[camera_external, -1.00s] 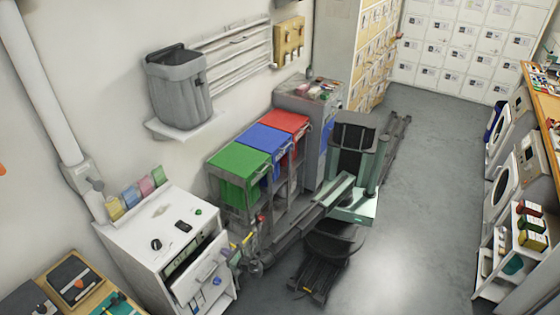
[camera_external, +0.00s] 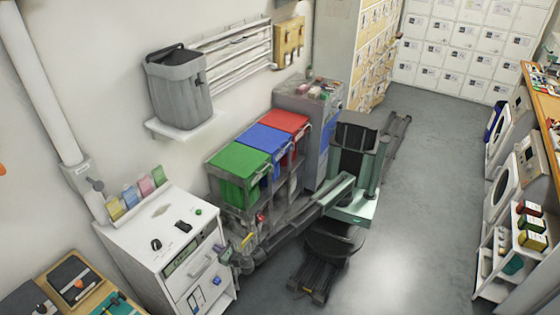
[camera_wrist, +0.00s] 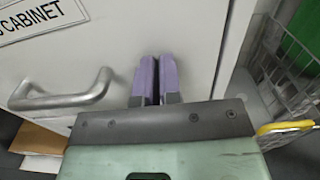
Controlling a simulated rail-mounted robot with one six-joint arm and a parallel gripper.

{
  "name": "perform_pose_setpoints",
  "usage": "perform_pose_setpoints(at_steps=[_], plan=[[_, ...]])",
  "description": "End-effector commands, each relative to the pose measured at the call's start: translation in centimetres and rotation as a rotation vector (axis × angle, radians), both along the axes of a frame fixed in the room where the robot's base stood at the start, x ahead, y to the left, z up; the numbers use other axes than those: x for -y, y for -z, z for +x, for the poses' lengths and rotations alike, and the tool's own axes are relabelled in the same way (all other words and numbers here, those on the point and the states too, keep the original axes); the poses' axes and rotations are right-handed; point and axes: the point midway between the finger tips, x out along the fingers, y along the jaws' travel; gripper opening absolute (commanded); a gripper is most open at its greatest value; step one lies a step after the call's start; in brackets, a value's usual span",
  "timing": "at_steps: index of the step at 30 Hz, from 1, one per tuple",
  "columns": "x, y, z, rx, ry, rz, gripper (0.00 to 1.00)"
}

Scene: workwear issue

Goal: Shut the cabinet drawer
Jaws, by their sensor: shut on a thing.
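The white cabinet (camera_external: 130,238) stands at the lower left in the outside view. Its drawer (camera_external: 203,267) looks flush or nearly flush with the front; a small remaining gap is hard to tell. In the wrist view the white drawer front (camera_wrist: 195,25) carries a label ending in "CABINET" and a grey bar handle (camera_wrist: 65,98). My gripper (camera_wrist: 158,62) has its purple fingers close together at the drawer front, right of the handle and apart from it. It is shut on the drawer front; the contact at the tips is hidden. In the outside view my gripper (camera_external: 228,255) is at the cabinet's right side.
Green (camera_external: 240,160), blue and red lidded bins stand behind my arm along the wall. A wire basket (camera_wrist: 290,60) and a yellow-edged item (camera_wrist: 285,127) show at the right in the wrist view. The floor (camera_external: 420,220) to the right is clear.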

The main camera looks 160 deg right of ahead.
Motion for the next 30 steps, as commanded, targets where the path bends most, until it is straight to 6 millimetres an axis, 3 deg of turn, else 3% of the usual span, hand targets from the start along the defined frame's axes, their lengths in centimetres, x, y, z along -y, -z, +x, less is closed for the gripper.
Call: perform_pose_setpoints(at_steps=[5, 12, 15, 19, 26, 30], plan=[[-3.4, -0.1, 0.3, 0.000, -0.003, -0.002, 0.00], [-10.4, 0.0, 1.2, 0.000, -0.003, -0.001, 0.00], [-12.4, 0.0, 1.5, 0.000, -0.002, -0.001, 0.00], [-13.7, 0.0, 1.6, 0.000, -0.001, -0.001, 0.00], [-13.8, 0.0, 1.6, 0.002, 0.000, -0.001, 0.00], [-13.8, 0.3, 1.6, 0.133, 0.002, -0.001, 0.00]])
